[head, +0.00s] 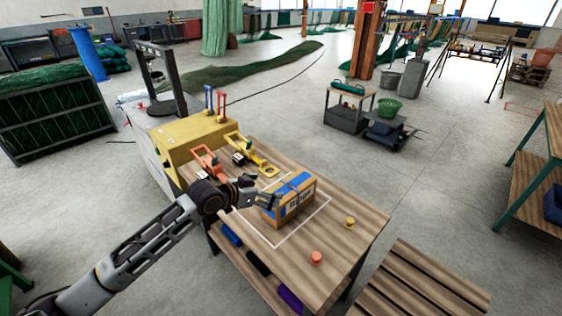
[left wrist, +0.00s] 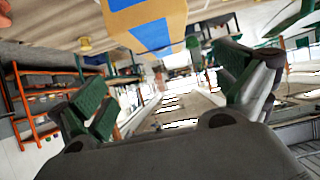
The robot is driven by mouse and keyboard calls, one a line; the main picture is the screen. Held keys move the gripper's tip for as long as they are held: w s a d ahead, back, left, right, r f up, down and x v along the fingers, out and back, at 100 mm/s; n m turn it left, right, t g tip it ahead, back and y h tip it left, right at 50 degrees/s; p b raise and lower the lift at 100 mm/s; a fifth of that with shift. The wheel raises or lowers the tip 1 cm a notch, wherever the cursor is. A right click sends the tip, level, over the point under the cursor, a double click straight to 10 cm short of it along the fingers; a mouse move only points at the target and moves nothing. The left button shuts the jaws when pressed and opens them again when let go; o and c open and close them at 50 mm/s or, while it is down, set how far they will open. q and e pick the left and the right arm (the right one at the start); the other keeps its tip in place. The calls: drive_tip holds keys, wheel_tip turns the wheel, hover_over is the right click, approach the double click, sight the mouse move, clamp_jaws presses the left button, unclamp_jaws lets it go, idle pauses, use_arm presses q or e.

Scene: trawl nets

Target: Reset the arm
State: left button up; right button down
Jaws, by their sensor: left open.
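My left gripper (head: 267,199) is over the wooden table (head: 345,250), at the left side of a cardboard box with blue tape (head: 292,207). In the left wrist view the gripper's two fingers (left wrist: 168,98) are spread apart with nothing between them. The box also shows at the top of that view (left wrist: 118,20), beyond the fingers. I cannot tell whether a finger touches the box. My left arm reaches in from the lower left. My right gripper is not in view.
The box stands inside a white outline on the table. An orange tool (head: 207,163) and a yellow tool (head: 258,160) lie behind. A red piece (head: 316,258) and a yellow piece (head: 350,222) are near the front. A slatted wooden bench (head: 420,290) stands at lower right.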

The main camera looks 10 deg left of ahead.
use_arm(q)
drive_tip(key=s+f+g+y, duration=0.1)
drive_tip(key=s+f, duration=0.2)
drive_tip(key=s, duration=0.1)
drive_tip(key=s+d+f, duration=0.1)
drive_tip(key=s+f, duration=0.2)
drive_tip(key=s, duration=0.1)
drive_tip(key=s+d+f+n+g+y, duration=0.1)
drive_tip(key=s+f, duration=0.2)
drive_tip(key=s, duration=0.1)
drive_tip(key=shift+g+y, duration=0.3)
drive_tip(key=s+a+f+n+g+y, duration=0.2)
drive_tip(key=s+a+f, duration=0.1)
drive_tip(key=s, duration=0.5)
drive_tip(key=s+a+f+n+g+y, duration=0.2)
drive_tip(key=s+a, duration=0.2)
drive_tip(key=s, duration=0.4)
wheel_tip(320, 180, down, 34)
drive_tip(key=s+a+g, duration=0.1)
drive_tip(key=s, duration=0.2)
drive_tip(key=s+a+f, duration=0.3)
drive_tip(key=s+f, duration=0.6)
drive_tip(key=s, duration=0.1)
drive_tip(key=s+a+f+g, duration=0.1)
drive_tip(key=s+a+f, duration=0.3)
drive_tip(key=s+f, duration=0.5)
drive_tip(key=shift+s+f+m+y, duration=0.3)
drive_tip(key=shift+s+f+m, duration=0.1)
drive_tip(key=shift+s, duration=0.4)
